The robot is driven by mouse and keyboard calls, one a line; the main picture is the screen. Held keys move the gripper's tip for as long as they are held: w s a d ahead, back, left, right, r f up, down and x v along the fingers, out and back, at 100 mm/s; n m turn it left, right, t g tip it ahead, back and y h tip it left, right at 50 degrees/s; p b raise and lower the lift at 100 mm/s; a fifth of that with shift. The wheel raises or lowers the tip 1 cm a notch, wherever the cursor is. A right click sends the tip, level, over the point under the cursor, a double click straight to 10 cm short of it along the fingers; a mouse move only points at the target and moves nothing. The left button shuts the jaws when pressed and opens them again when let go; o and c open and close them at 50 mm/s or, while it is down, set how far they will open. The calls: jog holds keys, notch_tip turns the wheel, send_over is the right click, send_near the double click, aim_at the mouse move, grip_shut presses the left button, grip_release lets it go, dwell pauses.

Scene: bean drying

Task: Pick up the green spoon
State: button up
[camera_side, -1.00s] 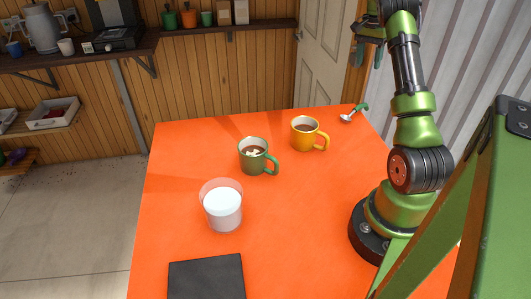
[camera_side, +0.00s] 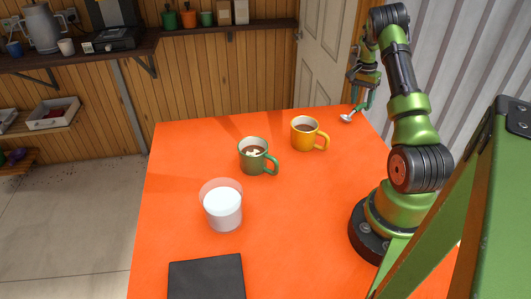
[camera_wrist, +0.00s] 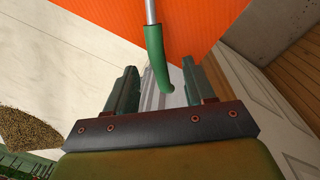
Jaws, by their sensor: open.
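The green spoon lies near the table's far right corner; its metal bowl (camera_side: 346,118) points left and its green handle bends towards the edge. In the wrist view the green handle (camera_wrist: 155,55) comes down from the top, with its curved end between my finger tips, touching neither visibly. My gripper (camera_side: 364,92) is just above the handle and partly covers it in the side view. In the wrist view my gripper (camera_wrist: 160,85) is open, with a finger on each side of the handle.
A white-filled glass (camera_side: 223,209) and a dark flat slab (camera_side: 206,279) lie nearer the front. The table's right middle (camera_side: 330,210) is clear.

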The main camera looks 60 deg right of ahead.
jog(key=shift+f, duration=0.35)
jog(key=shift+c, duration=0.3)
grip_shut()
jog(key=shift+r, duration=0.1)
